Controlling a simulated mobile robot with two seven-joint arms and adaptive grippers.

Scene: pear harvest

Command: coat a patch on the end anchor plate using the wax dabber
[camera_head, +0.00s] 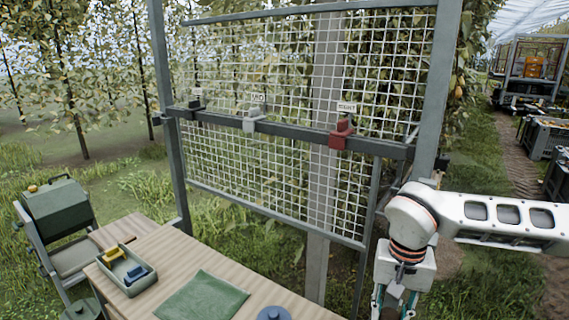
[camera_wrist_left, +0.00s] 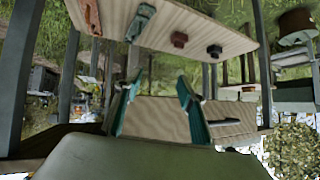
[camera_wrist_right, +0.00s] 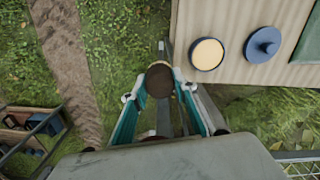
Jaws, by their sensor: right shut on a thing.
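The left one's label is too small to read. My right gripper (camera_wrist_right: 158,88) is shut on the wax dabber (camera_wrist_right: 159,79), whose round brown end shows between the fingers, over grass beside the table. A round blue pot (camera_wrist_right: 207,54) with a cream surface stands open on the table. My left gripper (camera_wrist_left: 155,98) is open and empty.
A blue lid (camera_wrist_right: 262,43) lies beside the pot. The wooden table (camera_head: 150,235) holds a green mat (camera_head: 203,297) and a tray (camera_head: 125,276) with yellow and blue items. A wire mesh panel (camera_head: 270,180) stands behind it. A crate (camera_wrist_right: 30,135) lies at lower left in the right wrist view.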

